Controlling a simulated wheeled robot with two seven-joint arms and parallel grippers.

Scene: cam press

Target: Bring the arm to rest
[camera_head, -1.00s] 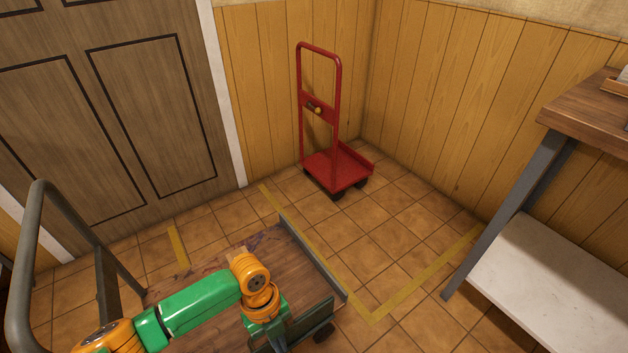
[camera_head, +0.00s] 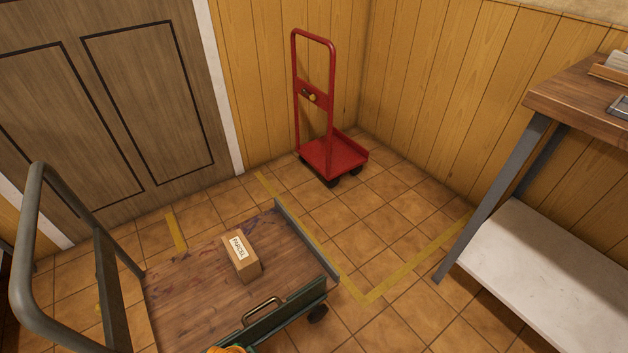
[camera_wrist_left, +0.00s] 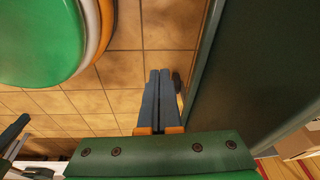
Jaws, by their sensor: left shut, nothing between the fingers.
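In the head view only a small orange piece of my arm shows at the bottom edge, and no gripper is in that view. In the left wrist view my left gripper (camera_wrist_left: 162,92) has its two dark fingers together, with nothing between them. They point over tiled floor beside a dark green panel (camera_wrist_left: 255,65). A small brown parcel (camera_head: 242,258) with a white label lies on the wooden deck of the cart (camera_head: 190,308), apart from my arm. My right gripper cannot be made out.
The cart has a grey push bar (camera_head: 28,240) at left and a green side panel with a handle (camera_head: 263,310) in front. A red hand truck (camera_head: 332,155) stands in the corner. A workbench (camera_head: 580,100) with a white lower shelf stands at right. Tiled floor between is clear.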

